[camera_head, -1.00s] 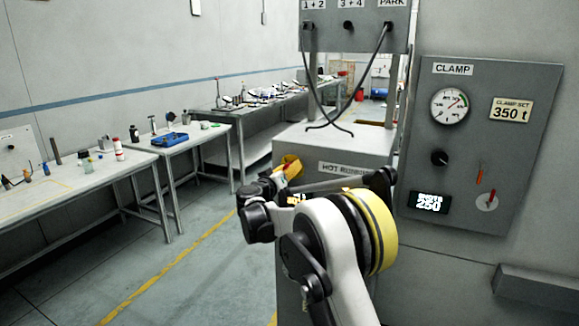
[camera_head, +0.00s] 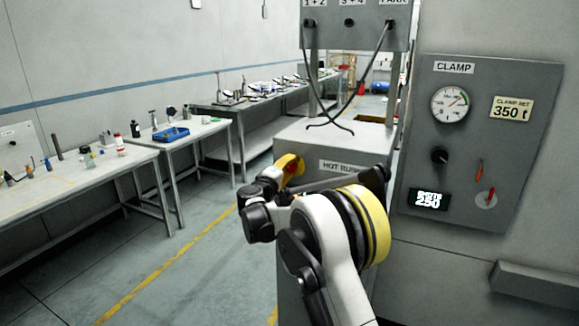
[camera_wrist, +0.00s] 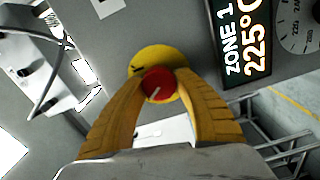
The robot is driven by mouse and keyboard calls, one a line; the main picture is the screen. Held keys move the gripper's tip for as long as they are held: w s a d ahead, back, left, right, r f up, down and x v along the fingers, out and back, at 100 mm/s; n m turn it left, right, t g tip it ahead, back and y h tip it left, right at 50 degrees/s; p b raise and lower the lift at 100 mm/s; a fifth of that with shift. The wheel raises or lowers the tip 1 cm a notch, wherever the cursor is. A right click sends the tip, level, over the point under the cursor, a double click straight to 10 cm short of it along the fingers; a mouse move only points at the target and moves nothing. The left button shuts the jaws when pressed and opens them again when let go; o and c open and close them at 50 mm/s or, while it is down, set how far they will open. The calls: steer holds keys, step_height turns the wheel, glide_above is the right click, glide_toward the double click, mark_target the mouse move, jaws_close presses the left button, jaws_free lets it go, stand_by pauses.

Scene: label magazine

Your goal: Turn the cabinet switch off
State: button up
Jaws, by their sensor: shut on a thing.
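The cabinet switch is a round red knob (camera_wrist: 157,87) on a yellow disc (camera_wrist: 150,57) in the wrist view. A pale line on the knob's face lies at a slant. My gripper (camera_wrist: 161,82) has its two orange-yellow fingers on either side of the knob and is shut on it. In the head view the yellow disc (camera_head: 288,162) shows small on the grey cabinet (camera_head: 300,140) marked HOT RUNNER, with my arm covering part of the cabinet front and the label.
A display (camera_wrist: 243,40) reading ZONE 1 225°C and a dial (camera_wrist: 297,22) sit beside the switch. The CLAMP panel (camera_head: 530,150) stands at right. Cables (camera_head: 314,90) hang above the cabinet. Benches (camera_head: 75,170) line the left wall; the floor between is clear.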

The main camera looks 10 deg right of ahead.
steer(key=shift+n, duration=1.1)
steer(key=o, duration=1.1)
steer(key=shift+o, duration=0.2)
steer(key=v, duration=1.2)
steer(key=shift+d, duration=0.1)
